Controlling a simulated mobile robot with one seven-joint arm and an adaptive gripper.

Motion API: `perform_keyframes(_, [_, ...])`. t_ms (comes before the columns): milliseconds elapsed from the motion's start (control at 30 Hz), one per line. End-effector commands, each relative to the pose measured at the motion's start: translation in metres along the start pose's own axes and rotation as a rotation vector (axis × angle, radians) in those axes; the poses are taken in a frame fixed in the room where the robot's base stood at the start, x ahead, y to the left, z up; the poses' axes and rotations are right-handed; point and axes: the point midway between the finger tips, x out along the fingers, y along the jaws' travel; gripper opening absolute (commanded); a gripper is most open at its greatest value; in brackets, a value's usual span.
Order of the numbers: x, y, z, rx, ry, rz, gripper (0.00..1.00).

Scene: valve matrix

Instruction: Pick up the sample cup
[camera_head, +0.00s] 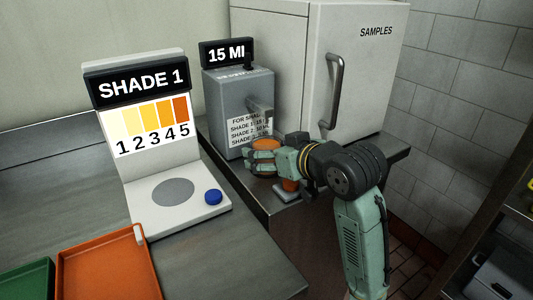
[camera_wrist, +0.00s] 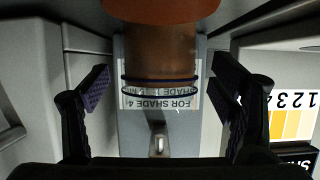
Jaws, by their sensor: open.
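The sample cup (camera_wrist: 160,58) shows at the top middle of the wrist view, which is upside down. It has an orange part at the picture's top edge, an amber see-through body and dark rings. My gripper (camera_wrist: 160,95) is open, with one dark finger on each side of the cup in the picture and clear gaps between. I cannot tell how deep the cup lies between the fingers. In the head view my gripper (camera_head: 264,157) is in front of the dispenser and hides much of this area. An orange patch shows at its fingers and another orange piece below it.
The grey dispenser (camera_head: 232,88) with a "15 Ml" display stands behind my gripper. The white SAMPLES cabinet (camera_head: 383,75) is behind it to the right. The shade reader (camera_head: 150,165) with a blue button (camera_head: 213,197) and an orange tray (camera_head: 105,265) stand on the left.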

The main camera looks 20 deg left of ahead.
Motion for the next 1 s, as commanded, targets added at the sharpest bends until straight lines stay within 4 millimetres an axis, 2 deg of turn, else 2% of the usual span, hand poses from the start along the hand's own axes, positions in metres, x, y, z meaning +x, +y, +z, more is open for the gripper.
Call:
perform_keyframes(100, [0.015,0.0,-0.001,0.002,-0.001,-0.001,0.79])
perform_keyframes(200, [0.021,0.0,-0.001,0.0,0.0,-0.001,0.79])
perform_keyframes(433, [0.022,0.0,0.0,0.0,0.001,0.0,0.78])
perform_keyframes(1000, [0.022,0.0,0.0,0.0,0.001,0.0,0.4])
